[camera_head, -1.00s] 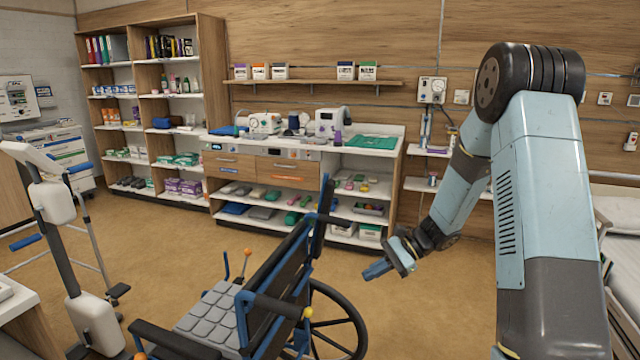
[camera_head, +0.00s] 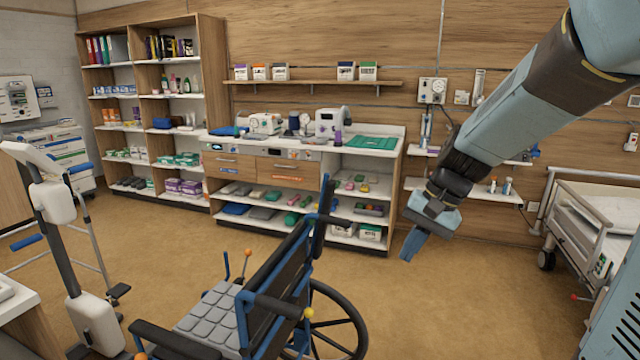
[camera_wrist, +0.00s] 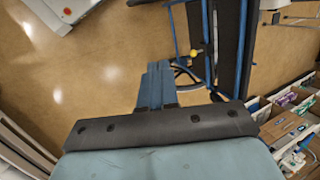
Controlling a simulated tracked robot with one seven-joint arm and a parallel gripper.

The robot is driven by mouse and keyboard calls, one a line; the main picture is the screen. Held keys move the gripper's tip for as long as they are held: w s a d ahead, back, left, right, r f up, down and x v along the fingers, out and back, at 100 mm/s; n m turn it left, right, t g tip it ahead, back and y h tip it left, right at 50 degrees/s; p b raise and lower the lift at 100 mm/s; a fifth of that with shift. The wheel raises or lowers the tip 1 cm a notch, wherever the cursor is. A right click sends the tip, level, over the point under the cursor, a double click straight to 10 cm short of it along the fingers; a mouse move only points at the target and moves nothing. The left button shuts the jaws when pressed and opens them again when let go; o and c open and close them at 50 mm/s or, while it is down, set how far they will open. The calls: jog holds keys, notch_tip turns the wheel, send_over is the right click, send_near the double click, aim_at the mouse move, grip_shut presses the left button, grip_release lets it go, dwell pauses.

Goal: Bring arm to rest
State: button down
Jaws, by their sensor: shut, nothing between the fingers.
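My gripper (camera_head: 410,245) hangs in the air in the head view, to the right of the wheelchair, pointing down. Its blue fingers are together with nothing between them. In the wrist view the shut fingers (camera_wrist: 157,85) stand above the brown floor. My arm reaches in from the upper right of the head view, its forearm slanting down to the left. The gripper appears in front of the right end of the counter and the wall shelves, apart from everything.
A wheelchair (camera_head: 262,300) stands front centre; it also shows in the wrist view (camera_wrist: 235,50). A counter (camera_head: 290,180) with supplies stands behind it. A bed (camera_head: 590,215) is at right, a patient lift (camera_head: 65,230) at left. Floor (camera_head: 460,300) between wheelchair and bed looks clear.

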jog(key=s+d+r+n+t+h, duration=0.4)
jog(key=s+r, duration=0.4)
jog(key=s, duration=0.4)
jog(key=shift+s+d+t+h, duration=0.35)
jog(key=shift+d+t, duration=0.35)
jog(key=shift+d, duration=0.2)
